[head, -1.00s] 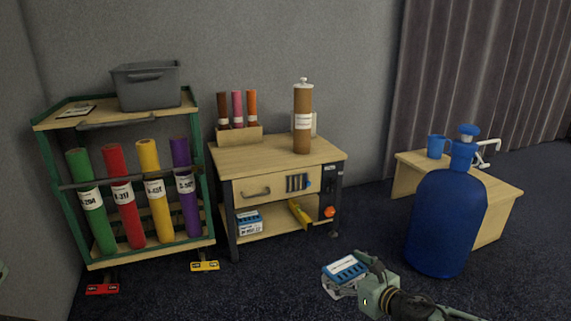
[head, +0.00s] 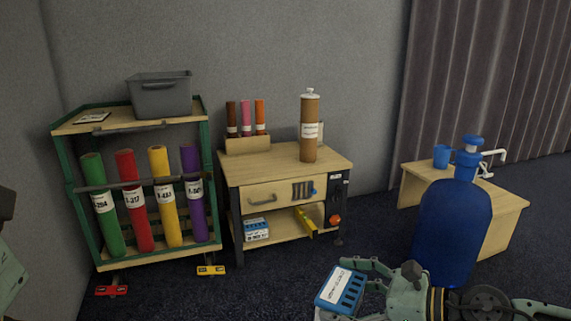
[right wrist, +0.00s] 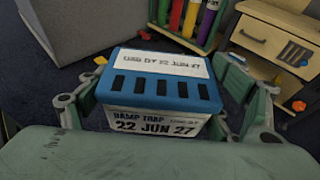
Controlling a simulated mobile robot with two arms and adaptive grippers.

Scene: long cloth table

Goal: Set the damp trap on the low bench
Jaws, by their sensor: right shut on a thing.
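The damp trap (head: 341,288), a white box with a blue slotted lid, is held at the bottom of the head view. In the right wrist view the damp trap (right wrist: 158,82) shows its label "DAMP TRAP 22 JUN 27" between the fingers. My right gripper (head: 362,288) is shut on it; in the wrist view its fingers (right wrist: 160,95) flank the box. The low bench (head: 505,200), of pale wood, stands at the right, partly hidden by a big blue bottle. My left gripper is not visible; only a green-grey piece of mine shows at the left edge.
A green rack (head: 68,200) of coloured tubes stands left.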

